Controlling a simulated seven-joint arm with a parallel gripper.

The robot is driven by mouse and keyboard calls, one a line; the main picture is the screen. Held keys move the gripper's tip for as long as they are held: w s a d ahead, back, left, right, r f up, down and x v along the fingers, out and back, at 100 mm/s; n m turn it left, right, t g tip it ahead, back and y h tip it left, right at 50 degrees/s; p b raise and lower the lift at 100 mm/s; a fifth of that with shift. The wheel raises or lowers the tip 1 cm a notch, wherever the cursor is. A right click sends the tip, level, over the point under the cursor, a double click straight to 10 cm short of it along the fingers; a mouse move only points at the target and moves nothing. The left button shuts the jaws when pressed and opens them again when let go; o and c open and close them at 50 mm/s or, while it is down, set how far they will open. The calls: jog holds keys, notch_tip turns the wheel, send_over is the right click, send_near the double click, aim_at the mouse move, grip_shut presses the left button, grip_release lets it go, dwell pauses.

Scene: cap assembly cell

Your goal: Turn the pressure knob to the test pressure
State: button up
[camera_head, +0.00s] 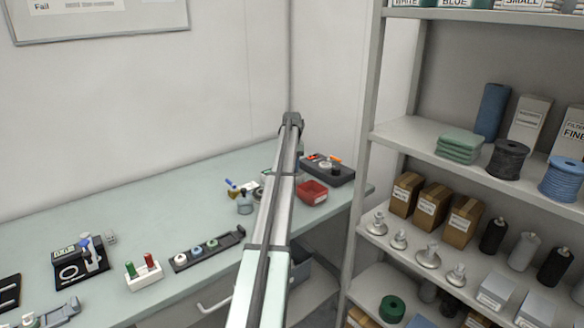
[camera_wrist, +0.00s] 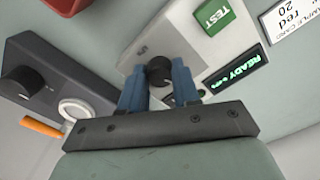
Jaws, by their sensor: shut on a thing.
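In the wrist view my gripper (camera_wrist: 160,90) has its two blue fingers on either side of a round black knob (camera_wrist: 159,71), and it is shut on it. The knob stands on a pale grey panel (camera_wrist: 150,43). Beside it on the panel are a green button marked TEST (camera_wrist: 213,17) and a dark display (camera_wrist: 236,72) with green text that reads READY; the smaller figures are too blurred to read. The fingers partly hide the knob's lower side and any scale around it. In the head view my arm hides the gripper and the knob.
A dark grey box (camera_wrist: 45,65) with another black knob (camera_wrist: 20,83) and a white ring stands at left in the wrist view. An orange item (camera_wrist: 42,129) lies by it. A red bin (camera_head: 313,193) and a sample card (camera_wrist: 291,22) are near. Shelves (camera_head: 410,133) stand at right.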

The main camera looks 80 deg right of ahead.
jog(key=o, duration=1.1)
jog(key=shift+c, duration=0.2)
jog(key=shift+r, duration=0.15)
notch_tip(320, 180, up, 14)
jog(key=shift+f, duration=0.2)
